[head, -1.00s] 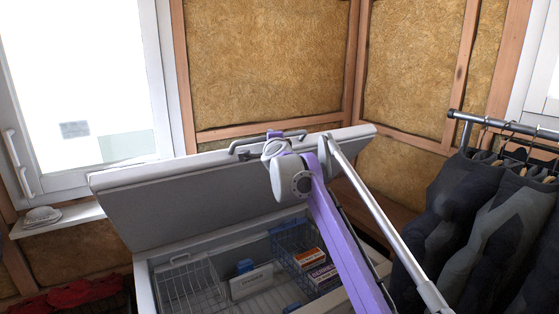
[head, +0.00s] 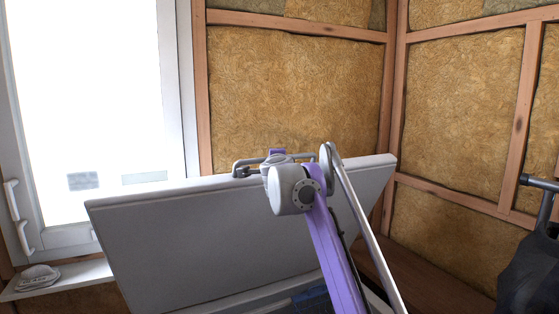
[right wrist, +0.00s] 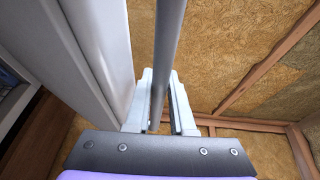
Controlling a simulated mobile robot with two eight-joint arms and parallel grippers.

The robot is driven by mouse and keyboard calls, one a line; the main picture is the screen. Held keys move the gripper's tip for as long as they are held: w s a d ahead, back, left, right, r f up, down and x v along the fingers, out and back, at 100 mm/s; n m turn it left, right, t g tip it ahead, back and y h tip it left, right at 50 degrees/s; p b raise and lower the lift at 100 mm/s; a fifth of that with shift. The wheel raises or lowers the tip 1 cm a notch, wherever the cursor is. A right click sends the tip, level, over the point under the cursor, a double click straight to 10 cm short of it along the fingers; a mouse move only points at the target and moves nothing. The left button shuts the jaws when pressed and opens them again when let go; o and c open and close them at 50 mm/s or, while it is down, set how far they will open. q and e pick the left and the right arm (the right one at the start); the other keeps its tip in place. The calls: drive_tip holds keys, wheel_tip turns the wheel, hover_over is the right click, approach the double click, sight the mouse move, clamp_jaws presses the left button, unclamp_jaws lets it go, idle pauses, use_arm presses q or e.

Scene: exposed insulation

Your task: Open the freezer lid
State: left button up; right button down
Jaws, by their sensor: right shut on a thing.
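The freezer lid (head: 220,245) is raised and tilted steeply back, its grey underside facing me in the head view. Its metal handle (head: 240,168) runs along the raised edge. My right gripper (right wrist: 158,100) is shut on the handle bar (right wrist: 168,45), which passes between its fingers in the right wrist view; the pale lid edge (right wrist: 90,70) is on the left. In the head view my right arm and wrist hide part of the handle and the fingers. Only a sliver of the freezer interior, with a blue basket (head: 312,295), shows below the lid. My left gripper is not in view.
An insulated wall (head: 290,100) with wooden studs stands behind the lid. A bright window (head: 90,110) is at the left, with a small grey object (head: 38,278) on its sill.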

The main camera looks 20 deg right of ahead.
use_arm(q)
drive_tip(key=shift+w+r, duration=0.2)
use_arm(e)
drive_tip(key=shift+r, duration=0.4)
drive_tip(key=c, duration=1)
unclamp_jaws()
drive_tip(key=shift+o, duration=1)
drive_tip(key=shift+w+a, duration=0.15)
drive_tip(key=shift+a, duration=0.05)
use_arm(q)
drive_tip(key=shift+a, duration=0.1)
use_arm(e)
drive_tip(key=shift+f, duration=0.1)
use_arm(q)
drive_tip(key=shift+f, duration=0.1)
